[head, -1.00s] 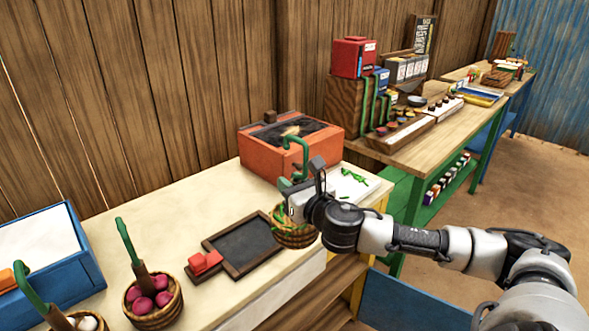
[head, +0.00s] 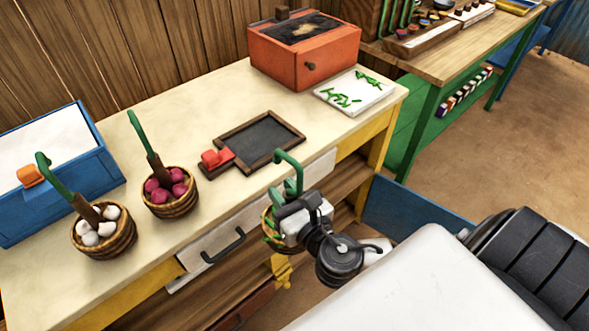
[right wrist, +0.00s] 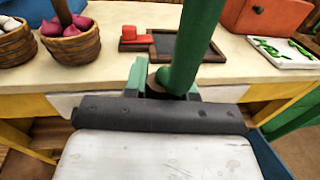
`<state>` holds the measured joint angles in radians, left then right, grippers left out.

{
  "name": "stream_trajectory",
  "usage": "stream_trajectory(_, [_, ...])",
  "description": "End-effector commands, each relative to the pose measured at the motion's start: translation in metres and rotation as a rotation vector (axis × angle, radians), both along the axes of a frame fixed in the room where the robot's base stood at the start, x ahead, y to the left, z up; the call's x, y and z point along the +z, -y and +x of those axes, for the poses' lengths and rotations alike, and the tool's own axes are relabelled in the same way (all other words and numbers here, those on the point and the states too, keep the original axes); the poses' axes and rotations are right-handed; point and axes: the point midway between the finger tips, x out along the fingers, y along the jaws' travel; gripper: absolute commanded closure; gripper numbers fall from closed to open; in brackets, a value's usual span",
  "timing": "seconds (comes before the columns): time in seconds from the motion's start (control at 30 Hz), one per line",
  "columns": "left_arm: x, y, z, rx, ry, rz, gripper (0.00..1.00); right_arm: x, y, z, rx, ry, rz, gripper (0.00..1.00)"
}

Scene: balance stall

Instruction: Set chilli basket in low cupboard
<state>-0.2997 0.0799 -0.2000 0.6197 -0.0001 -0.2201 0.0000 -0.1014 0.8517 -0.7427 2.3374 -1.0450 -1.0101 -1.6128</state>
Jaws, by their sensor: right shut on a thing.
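The chilli basket (head: 268,230) is a small wicker basket with green chillies and a tall green hooked handle. My right gripper (head: 291,190) is shut on its handle, which also shows in the right wrist view (right wrist: 190,45). The basket hangs in front of the table's front edge, roughly upright, partly hidden by the gripper. In the right wrist view its body is hidden. The low cupboard is not clearly identifiable; an open wooden space (head: 335,207) shows under the tabletop behind the gripper, with a blue panel (head: 415,212) at its right. My left gripper is out of view.
On the table (head: 110,270) stand a radish basket (head: 172,203), a garlic basket (head: 108,240), a blue box (head: 90,165), a slate (head: 262,140), an orange box (head: 305,60) and a white board (head: 352,98). A black drawer handle (head: 222,246) is beside the held basket.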

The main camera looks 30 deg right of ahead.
Motion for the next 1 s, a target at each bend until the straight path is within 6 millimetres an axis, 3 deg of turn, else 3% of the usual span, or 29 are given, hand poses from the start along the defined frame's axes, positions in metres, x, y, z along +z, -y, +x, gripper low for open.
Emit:
stream_trajectory(0.3, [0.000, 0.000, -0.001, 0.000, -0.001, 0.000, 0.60, -0.016, -0.020, -0.020, 0.006, -0.002, 0.002, 1.00])
stream_trajectory(1.0, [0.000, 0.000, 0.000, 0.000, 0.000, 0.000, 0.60, -0.015, -0.020, -0.019, 0.006, 0.000, 0.004, 1.00])
